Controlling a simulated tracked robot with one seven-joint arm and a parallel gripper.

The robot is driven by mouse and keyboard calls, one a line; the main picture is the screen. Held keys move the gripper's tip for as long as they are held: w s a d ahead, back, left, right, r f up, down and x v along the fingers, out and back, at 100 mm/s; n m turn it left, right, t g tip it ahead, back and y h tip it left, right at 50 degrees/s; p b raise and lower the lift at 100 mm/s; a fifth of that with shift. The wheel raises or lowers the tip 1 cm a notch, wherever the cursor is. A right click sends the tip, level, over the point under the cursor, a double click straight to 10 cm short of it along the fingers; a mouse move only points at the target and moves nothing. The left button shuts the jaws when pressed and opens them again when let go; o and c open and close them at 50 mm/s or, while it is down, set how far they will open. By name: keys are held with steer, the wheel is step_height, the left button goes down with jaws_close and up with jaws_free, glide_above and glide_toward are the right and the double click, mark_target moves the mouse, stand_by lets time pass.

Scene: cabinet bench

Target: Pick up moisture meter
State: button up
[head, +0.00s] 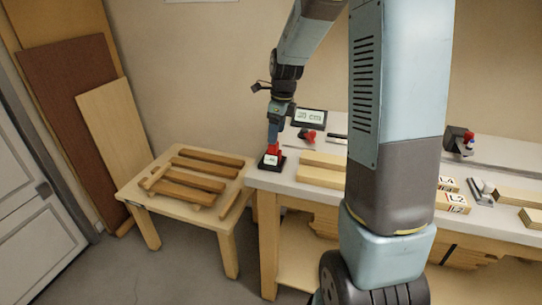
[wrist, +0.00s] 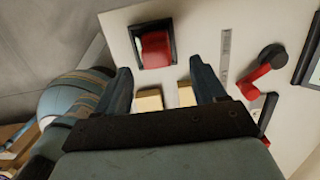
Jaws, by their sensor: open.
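A small red device (head: 273,150) in a black square holder with a white label stands at the left front corner of the bench; I take it to be the moisture meter, but its markings are too small to read. In the wrist view the red device (wrist: 155,50) sits within the black square frame, just beyond my fingertips. My gripper (head: 273,142) points down over it in the head view. In the wrist view my gripper (wrist: 162,68) has its two fingers apart with nothing held. Whether a finger touches the device cannot be told.
A red crank with a black knob (wrist: 262,70) and a flat metal strip (wrist: 225,48) lie to the right. A display reading "20 cm" (head: 310,116) stands behind. Wooden strips (head: 322,160) lie on the bench. A lower table (head: 150,183) with wooden slats stands left.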

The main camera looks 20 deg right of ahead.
mark_target(273, 154)
steer(key=shift+w+a+f, duration=0.1)
steer(key=shift+a+f, duration=0.05)
steer(key=shift+f, duration=0.7)
steer(key=shift+w+a+f, duration=0.1)
steer(key=shift+a+f, duration=0.1)
steer(key=shift+f, duration=0.7)
steer(key=shift+a+f, duration=0.15)
steer(key=shift+f, duration=0.7)
steer(key=c, duration=1.1)
steer(key=shift+c, duration=0.2)
steer(key=shift+r, duration=0.1)
